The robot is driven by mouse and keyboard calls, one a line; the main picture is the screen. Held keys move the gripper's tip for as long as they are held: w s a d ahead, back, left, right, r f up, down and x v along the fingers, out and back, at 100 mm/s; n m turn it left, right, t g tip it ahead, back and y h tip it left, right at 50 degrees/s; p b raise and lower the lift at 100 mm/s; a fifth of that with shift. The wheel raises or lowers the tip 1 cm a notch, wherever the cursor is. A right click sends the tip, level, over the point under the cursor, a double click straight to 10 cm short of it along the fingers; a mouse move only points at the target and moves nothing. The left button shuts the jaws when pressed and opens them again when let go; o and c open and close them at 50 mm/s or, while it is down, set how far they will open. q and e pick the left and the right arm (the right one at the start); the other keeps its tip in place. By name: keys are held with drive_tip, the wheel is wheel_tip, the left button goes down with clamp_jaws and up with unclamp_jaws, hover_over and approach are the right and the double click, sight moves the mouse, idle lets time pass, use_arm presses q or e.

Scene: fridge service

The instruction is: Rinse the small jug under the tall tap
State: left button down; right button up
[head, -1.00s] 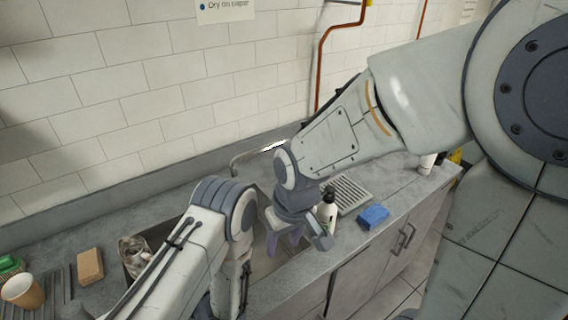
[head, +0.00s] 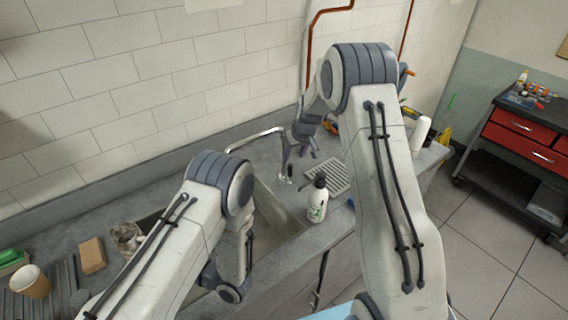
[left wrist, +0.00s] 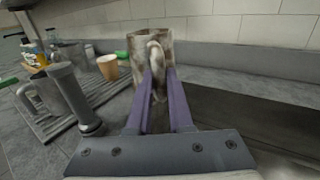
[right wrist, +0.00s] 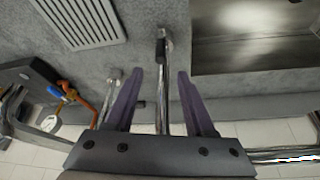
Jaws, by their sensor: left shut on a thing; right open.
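The small jug (left wrist: 137,50), pale with brown stains, shows in the left wrist view. My left gripper (left wrist: 158,78) is shut on its handle. In the head view the jug (head: 125,235) is partly hidden behind my left arm, near the sink's left end. The tall tap's chrome spout (head: 255,137) arches over the sink (head: 275,217). My right gripper (head: 300,150) is beside the tap, behind the sink. In the right wrist view its fingers (right wrist: 159,85) are open either side of a chrome bar (right wrist: 162,75); I cannot tell whether they touch it.
A soap bottle (head: 317,201) stands at the sink's right, by a ridged drain plate (head: 328,173). A brown block (head: 92,255) and a paper cup (head: 31,282) are at the left. A pressure gauge (right wrist: 50,122) and orange-handled part show near my right gripper. A red-drawer cabinet (head: 525,130) stands far right.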

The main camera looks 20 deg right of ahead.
sight(291, 164)
drive_tip(key=p+x, duration=0.2)
drive_tip(key=x, duration=0.6)
drive_tip(key=shift+w+f+p, duration=0.1)
drive_tip(key=shift+f+p, duration=0.15)
drive_tip(key=shift+p, duration=0.05)
drive_tip(key=shift+c, duration=0.3)
clamp_jaws()
idle(0.8)
